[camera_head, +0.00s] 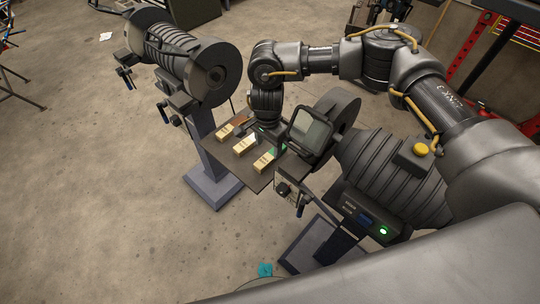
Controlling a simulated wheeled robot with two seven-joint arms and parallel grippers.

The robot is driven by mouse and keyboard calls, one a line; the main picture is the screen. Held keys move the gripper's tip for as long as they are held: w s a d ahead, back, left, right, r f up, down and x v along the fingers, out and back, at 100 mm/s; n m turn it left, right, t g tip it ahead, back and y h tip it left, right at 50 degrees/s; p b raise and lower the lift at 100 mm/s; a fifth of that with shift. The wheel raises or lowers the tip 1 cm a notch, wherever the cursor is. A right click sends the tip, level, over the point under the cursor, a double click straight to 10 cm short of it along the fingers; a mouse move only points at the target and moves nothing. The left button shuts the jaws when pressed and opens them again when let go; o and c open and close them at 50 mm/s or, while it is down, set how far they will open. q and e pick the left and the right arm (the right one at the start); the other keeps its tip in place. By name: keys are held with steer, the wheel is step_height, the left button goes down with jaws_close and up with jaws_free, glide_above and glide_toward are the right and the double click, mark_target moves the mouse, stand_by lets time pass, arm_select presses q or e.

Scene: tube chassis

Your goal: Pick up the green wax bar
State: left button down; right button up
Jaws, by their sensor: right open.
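A small tray (215,147) between the two grinding machines holds several small bars with tan wrappers. The nearest bar on the right, the green wax bar (271,153), has a green end beyond its tan wrapper (262,162). A middle bar (242,147) with a pale end and a far-left bar (226,131) with a reddish-brown end lie beside it. My right gripper (270,143) points down over the tray's back right part, close to the green end. It is open. Its fingertips are small and partly hidden, so I cannot tell whether they touch the bar. My left gripper is not in view.
A grinding machine on a pedestal (205,150) stands left of the tray. Another, with a clear shield (310,130) and a lit green button (383,230), stands close on the right. Open concrete floor (90,200) lies at left. A teal scrap (265,269) is on the floor.

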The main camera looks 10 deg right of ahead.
mark_target(268, 157)
steer(key=shift+f, duration=0.2)
step_height(268, 157, down, 4)
steer(key=p, duration=0.2)
steer(key=shift+f+p, duration=0.25)
steer(key=shift+p, duration=0.1)
steer(key=shift+f, duration=0.2)
steer(key=c, duration=1.1)
